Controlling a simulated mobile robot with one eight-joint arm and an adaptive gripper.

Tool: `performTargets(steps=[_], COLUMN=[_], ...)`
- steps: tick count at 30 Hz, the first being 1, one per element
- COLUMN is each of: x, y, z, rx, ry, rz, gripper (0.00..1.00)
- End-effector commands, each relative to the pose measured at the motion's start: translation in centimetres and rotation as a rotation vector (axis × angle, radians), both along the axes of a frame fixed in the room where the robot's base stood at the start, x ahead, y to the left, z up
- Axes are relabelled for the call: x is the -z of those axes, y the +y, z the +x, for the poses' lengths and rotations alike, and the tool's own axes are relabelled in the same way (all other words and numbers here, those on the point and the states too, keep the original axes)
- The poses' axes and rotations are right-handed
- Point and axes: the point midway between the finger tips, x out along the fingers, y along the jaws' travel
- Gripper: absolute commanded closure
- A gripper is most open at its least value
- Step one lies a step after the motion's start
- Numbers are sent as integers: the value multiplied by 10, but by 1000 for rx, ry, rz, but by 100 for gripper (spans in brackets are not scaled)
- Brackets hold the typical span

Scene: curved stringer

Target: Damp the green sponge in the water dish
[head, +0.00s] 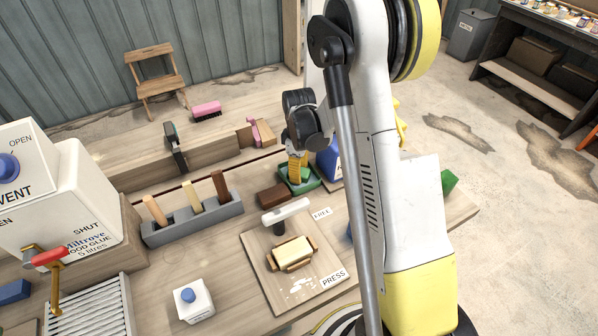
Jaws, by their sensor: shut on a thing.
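My gripper (297,167) points down at the back of the bench, left of my arm's column. Its yellow fingers are shut on a small green thing, which looks like the green sponge (301,174). The fingers and the sponge are over or inside a shallow dark green dish (313,186), which looks like the water dish. Whether the sponge touches the water or the dish floor is too small to tell. My arm hides part of the area to the right of the dish.
A brown block (272,195) sits just in front of the dish. A blue container (329,163) stands close on its right. A board (262,262) with a clamped block is nearer. A grey rack (192,221) of wooden-handled tools stands left. Another green object (449,180) lies right of my arm.

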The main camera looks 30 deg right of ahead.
Motion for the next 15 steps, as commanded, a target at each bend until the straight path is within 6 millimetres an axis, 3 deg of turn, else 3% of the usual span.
performTargets(steps=[3, 15], x=[-3, -37], y=[0, 0], z=[0, 0], rx=[0, 0], ry=[0, 0], rz=[0, 0], gripper=[91, 91])
